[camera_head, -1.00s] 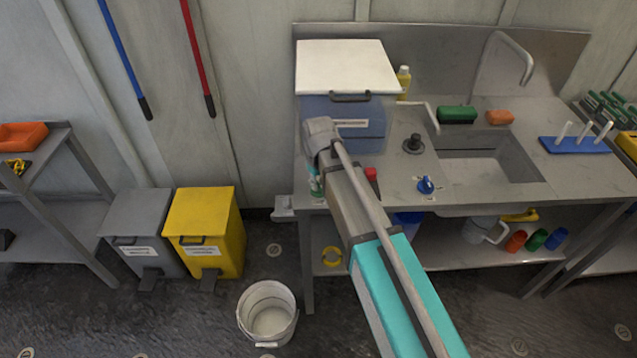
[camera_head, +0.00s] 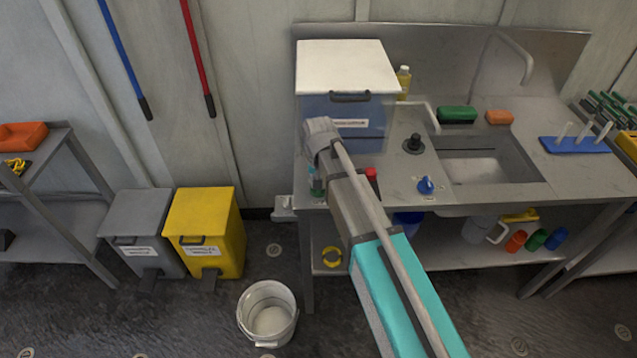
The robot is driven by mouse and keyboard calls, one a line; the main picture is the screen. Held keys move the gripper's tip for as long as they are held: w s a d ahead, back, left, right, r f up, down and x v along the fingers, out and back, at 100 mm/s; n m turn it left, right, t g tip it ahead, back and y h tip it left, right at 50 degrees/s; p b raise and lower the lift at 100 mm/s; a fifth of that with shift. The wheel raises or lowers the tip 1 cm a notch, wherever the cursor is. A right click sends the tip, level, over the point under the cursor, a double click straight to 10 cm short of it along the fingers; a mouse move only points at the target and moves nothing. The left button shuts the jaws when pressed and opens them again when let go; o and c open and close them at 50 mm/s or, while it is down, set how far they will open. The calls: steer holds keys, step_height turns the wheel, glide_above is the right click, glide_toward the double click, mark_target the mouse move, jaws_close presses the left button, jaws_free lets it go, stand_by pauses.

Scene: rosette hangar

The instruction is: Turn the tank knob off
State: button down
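A blue knob (camera_head: 425,185) sits at the front of the counter, left of the sink; I cannot tell whether it is the tank knob or which setting it is at. A blue tank-like box with a white lid (camera_head: 346,66) stands at the back left of the counter. Its labelled front (camera_head: 362,124) is partly hidden by my arm. A black round fitting (camera_head: 413,144) stands on the counter between box and sink. My arm reaches up from the lower right and ends in a grey wrist in front of the box. My gripper's fingers do not show.
A small teal bottle (camera_head: 316,184) and a red-capped item (camera_head: 371,175) stand close beside my arm. A sink (camera_head: 487,168), green sponge (camera_head: 456,115), orange sponge (camera_head: 499,117) and blue rack (camera_head: 575,145) lie to the right. A white bucket (camera_head: 267,312) and a yellow bin (camera_head: 204,232) stand on the floor.

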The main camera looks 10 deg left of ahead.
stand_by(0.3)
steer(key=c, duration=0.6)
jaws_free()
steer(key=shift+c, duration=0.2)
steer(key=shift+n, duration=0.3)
